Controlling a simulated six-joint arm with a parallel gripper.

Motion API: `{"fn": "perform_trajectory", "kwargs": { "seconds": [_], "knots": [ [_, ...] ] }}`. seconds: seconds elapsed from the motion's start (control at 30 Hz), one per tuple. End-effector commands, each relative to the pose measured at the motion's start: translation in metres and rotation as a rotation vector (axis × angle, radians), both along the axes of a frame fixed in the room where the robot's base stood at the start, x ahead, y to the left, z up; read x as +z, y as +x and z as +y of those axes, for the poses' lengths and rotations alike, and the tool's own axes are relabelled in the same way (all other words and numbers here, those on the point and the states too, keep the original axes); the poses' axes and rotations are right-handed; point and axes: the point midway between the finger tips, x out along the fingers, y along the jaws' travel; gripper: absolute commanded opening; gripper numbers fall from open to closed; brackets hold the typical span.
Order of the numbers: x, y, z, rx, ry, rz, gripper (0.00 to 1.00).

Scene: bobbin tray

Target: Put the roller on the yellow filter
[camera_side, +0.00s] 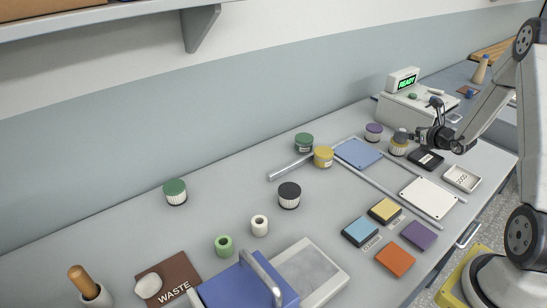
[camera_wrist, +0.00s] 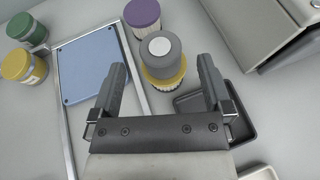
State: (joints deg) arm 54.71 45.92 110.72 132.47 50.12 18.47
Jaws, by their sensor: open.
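The grey roller (camera_wrist: 161,50), with a pale round centre, stands upright on the yellow filter (camera_wrist: 164,84), which has a yellow rim and white pleats. In the side view the roller (camera_side: 400,135) sits on top of the yellow filter (camera_side: 398,149), close to my gripper (camera_side: 420,137). In the wrist view my gripper (camera_wrist: 162,68) is open, with its two fingers apart on either side of the roller and filter. No clear contact between the fingers and the roller shows. The filter's underside is hidden.
A purple-topped filter (camera_wrist: 142,12) stands close behind. A blue plate (camera_wrist: 92,66) lies to the left, with yellow (camera_side: 323,157) and green (camera_side: 303,142) containers beyond. A dark tray (camera_side: 426,159) lies near my gripper. A machine with a READY display (camera_side: 404,85) stands behind.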

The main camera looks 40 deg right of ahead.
Motion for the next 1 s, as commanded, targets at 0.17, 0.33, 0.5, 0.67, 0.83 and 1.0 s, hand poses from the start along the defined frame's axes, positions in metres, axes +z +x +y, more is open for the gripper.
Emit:
{"fn": "perform_trajectory", "kwargs": {
  "seconds": [0.17, 0.33, 0.5, 0.67, 0.83, 1.0],
  "knots": [
    [0.01, -0.023, 0.007, -0.001, 0.0, 0.0, 1.0],
    [0.018, -0.04, 0.012, -0.001, -0.002, -0.001, 1.0],
    [0.021, -0.049, 0.015, 0.0, -0.001, -0.001, 1.0],
    [0.022, -0.05, 0.015, 0.0, -0.001, -0.001, 1.0],
    [0.022, -0.05, 0.015, 0.0, -0.001, -0.001, 1.0],
    [0.022, -0.05, 0.015, 0.0, -0.001, -0.001, 1.0]
  ]
}}
